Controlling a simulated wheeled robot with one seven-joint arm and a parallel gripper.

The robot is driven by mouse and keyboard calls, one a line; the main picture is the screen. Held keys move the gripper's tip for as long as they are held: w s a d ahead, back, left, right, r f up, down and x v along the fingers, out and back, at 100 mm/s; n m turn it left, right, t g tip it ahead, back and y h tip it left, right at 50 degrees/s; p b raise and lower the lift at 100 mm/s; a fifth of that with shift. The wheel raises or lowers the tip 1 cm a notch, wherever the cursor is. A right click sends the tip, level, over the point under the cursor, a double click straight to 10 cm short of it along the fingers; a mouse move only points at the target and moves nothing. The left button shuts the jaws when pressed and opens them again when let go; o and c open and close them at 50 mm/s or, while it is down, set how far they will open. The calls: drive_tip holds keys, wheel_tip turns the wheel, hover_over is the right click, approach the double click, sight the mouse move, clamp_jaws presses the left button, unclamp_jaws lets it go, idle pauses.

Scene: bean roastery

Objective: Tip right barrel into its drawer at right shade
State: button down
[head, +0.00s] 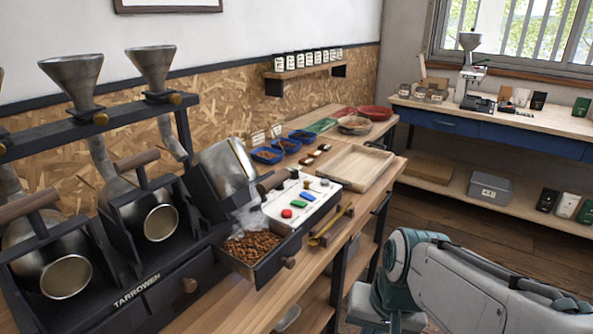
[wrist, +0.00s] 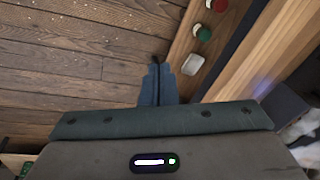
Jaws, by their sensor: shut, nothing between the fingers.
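The right barrel (head: 222,170) is a steel drum on the black roaster, tilted differently from the other two barrels. Its wooden handle (head: 277,180) points right. Its drawer (head: 272,262) is pulled out below it and holds a heap of medium-brown roasted beans (head: 252,245). Pale steam hangs above the beans. The inside of the barrel is hidden. Small dishes of beans in differing shades (head: 315,153) lie farther back on the bench. My gripper (wrist: 156,66) is shut and empty in the wrist view, over the floor beside a low shelf, apart from the barrel and drawer.
Two other barrels (head: 160,222) (head: 66,276) stand left. Wooden floor (head: 455,165) lies between the bench and the back counter (head: 510,118).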

drive_tip(key=w+a+r+m+t+y+p, duration=0.1)
drive_tip(key=w+r+m+t+y+p, duration=0.3)
drive_tip(key=r+m, duration=0.65)
drive_tip(key=w+a+r+m+t+y+p, duration=0.1)
drive_tip(key=w+r+m+t+y+p, duration=0.15)
drive_tip(key=w+r+m+y, duration=0.6)
drive_tip(key=w+a+m+h, duration=0.3)
drive_tip(key=w+a, duration=0.2)
drive_tip(key=a, duration=0.4)
drive_tip(key=shift+w+a+f+m, duration=0.2)
drive_tip(key=shift+a+f+m, duration=0.1)
drive_tip(key=shift+a+f, duration=0.1)
drive_tip(key=shift+r+h+p, duration=0.15)
drive_tip(key=shift+h+p, duration=0.1)
drive_tip(key=shift+p, duration=0.1)
